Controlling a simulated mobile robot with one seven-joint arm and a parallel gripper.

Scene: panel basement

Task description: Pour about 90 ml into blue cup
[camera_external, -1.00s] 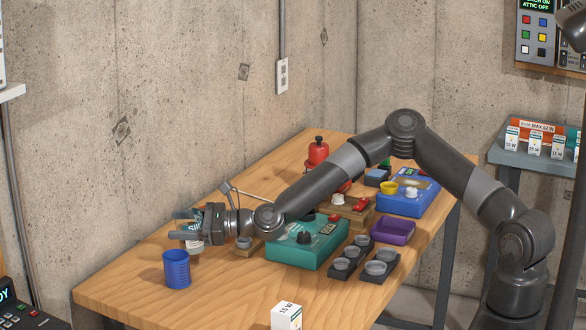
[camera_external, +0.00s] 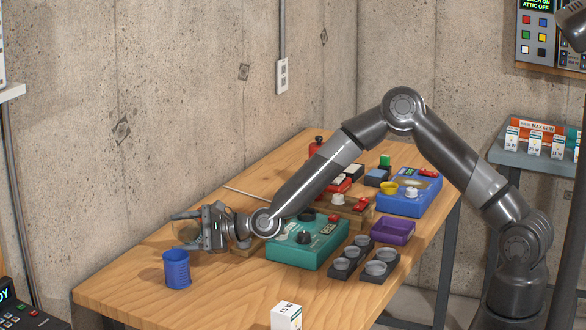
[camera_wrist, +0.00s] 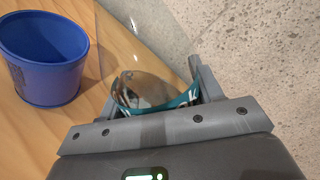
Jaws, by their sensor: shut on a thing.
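The blue cup (camera_external: 177,269) stands upright near the front left of the wooden table. It also shows at the left of the wrist view (camera_wrist: 42,70), its open mouth visible and no contents discernible. My gripper (camera_external: 183,232) is just behind and above the cup. It is shut on a clear container with a teal label (camera_wrist: 188,97), which shows between the fingers in the wrist view. The container looks tilted, and its clear part extends toward the top of that view. In the external view my gripper mostly hides it. I cannot tell its liquid level or whether anything flows.
A teal device (camera_external: 306,243) sits right of my gripper, with dark trays of round tins (camera_external: 363,258) beside it. A white box (camera_external: 286,316) is at the front edge. A purple tray (camera_external: 392,231) and a blue device (camera_external: 409,194) are farther right. The concrete wall (camera_external: 150,150) is close behind.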

